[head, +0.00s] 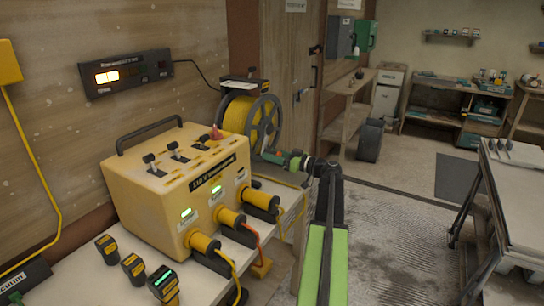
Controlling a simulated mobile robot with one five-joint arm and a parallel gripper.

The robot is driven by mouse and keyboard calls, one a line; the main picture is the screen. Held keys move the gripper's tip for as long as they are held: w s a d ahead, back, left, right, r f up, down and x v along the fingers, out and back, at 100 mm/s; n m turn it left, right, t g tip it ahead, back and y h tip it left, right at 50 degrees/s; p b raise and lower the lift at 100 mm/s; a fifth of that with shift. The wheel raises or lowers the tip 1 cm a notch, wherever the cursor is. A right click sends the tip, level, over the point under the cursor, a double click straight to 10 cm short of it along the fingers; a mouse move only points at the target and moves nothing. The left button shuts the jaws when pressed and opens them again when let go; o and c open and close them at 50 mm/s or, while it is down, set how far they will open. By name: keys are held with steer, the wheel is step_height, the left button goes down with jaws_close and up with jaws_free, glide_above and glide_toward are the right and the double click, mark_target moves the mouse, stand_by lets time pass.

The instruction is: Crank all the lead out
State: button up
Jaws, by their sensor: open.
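A reel (248,115) of yellow lead stands behind the yellow box on the bench, on the left side of the head view. Yellow lead is still wound on its drum, between grey spoked side wheels. My gripper (283,160) is at the lower right of the reel, at the end of my black and green arm. It is open. A small teal and dark piece beside the wheel's lower rim lies at its tip; I cannot tell whether this is the crank handle or part of my gripper, nor whether they touch.
The yellow 110 V box (150,200) has three lit sockets with plugs and leads along the bench (75,270). A lit display (125,74) hangs on the wall. A trestle table (520,190) stands right; the floor (400,225) between is clear.

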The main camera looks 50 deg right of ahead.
steer(key=shift+c, duration=0.5)
jaws_close()
stand_by(0.8)
